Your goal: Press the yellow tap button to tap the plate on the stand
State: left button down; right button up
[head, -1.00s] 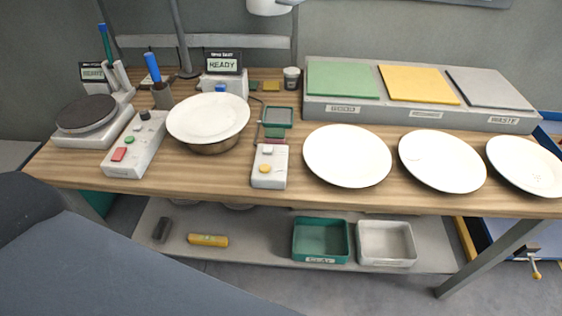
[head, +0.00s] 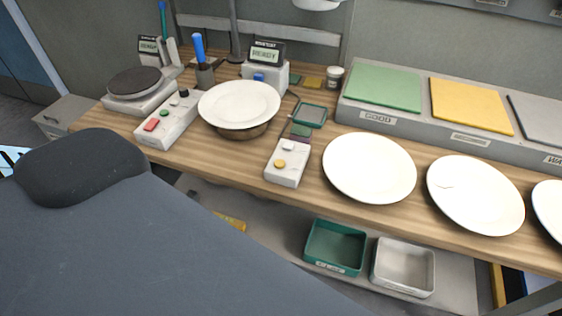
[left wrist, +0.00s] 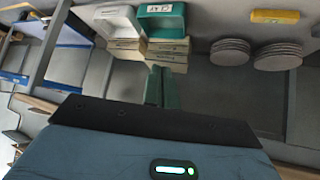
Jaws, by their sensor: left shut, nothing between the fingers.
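The yellow tap button (head: 280,163) sits on a small white control box (head: 284,178) near the front of the bench, below a white knob. A white plate (head: 238,100) lies on a metal bowl-like stand (head: 243,132) left of the box. The display (head: 265,54) behind it reads READY. My left gripper (left wrist: 162,88) shows only in the left wrist view, shut and empty, with the lower shelf beyond its fingers. My left arm covers the lower left of the head view, and its gripper is hidden there. My right gripper is in neither view.
Three white plates lie in a row at right, the nearest to the box here (head: 369,168). Behind them is a raised panel with green (head: 383,87), yellow and grey pads. A box with a red button (head: 151,125) stands left. Green (head: 335,247) and white (head: 403,267) bins sit below.

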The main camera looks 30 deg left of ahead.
pick_arm(q)
notch_tip(320, 180, up, 8)
jog(key=a+g, duration=0.1)
jog(key=g, duration=0.4)
jog(key=w+r+t+h, duration=0.1)
jog(key=w+r, duration=0.4)
jog(key=w, duration=0.4)
jog(key=w+r+t+h, duration=0.1)
jog(key=w+r, duration=0.4)
jog(key=w, duration=0.4)
jog(key=w+a+r+n+t, duration=0.1)
jog(key=w+a+r, duration=0.3)
jog(key=r, duration=0.4)
jog(key=w+a+r+n+h, duration=0.1)
jog(key=w+a+r+n, duration=0.1)
jog(key=w+a+r, duration=0.3)
notch_tip(320, 180, up, 3)
jog(key=shift+w+f+n+t, duration=0.1)
jog(key=shift+w+n+t, duration=0.3)
jog(key=shift+w, duration=0.5)
jog(key=shift+a, duration=0.1)
